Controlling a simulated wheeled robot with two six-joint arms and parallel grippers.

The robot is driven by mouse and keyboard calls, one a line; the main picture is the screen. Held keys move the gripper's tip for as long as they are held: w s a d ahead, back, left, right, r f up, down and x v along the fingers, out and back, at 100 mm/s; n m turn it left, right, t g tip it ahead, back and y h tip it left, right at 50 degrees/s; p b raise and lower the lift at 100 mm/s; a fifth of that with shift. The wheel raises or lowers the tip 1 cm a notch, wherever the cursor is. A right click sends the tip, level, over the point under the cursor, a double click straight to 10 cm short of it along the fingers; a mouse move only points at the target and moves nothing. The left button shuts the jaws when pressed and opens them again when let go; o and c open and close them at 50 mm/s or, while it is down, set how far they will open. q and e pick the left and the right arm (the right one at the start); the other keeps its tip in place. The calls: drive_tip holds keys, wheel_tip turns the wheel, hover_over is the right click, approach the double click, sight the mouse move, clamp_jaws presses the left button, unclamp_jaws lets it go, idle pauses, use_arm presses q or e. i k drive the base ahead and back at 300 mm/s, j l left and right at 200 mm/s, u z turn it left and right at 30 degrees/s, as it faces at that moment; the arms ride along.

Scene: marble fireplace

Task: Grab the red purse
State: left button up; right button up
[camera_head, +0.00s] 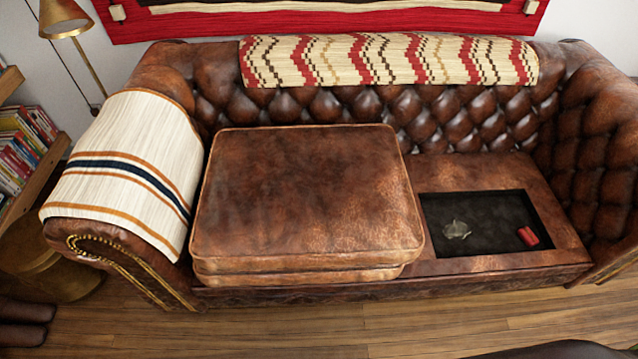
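A small red purse (528,237) lies in the right front corner of a dark, sunken compartment (483,202) in the seat base of a brown leather sofa. It looks like a small red block at this size, and its details are too small to tell. Neither of my grippers shows in the head view, so I cannot see whether they are open or shut.
A small pale crumpled thing (457,230) lies left of the purse in the compartment. Stacked brown seat cushions (308,195) stand on the sofa's left part. The tufted right armrest (600,140) rises beside the compartment. Wooden floor (400,325) runs along the front.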

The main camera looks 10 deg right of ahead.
sight(525, 233)
drive_tip(key=z, duration=1.85)
drive_tip(key=i+l, duration=0.25)
drive_tip(key=i+u, duration=0.05)
drive_tip(key=i, duration=0.05)
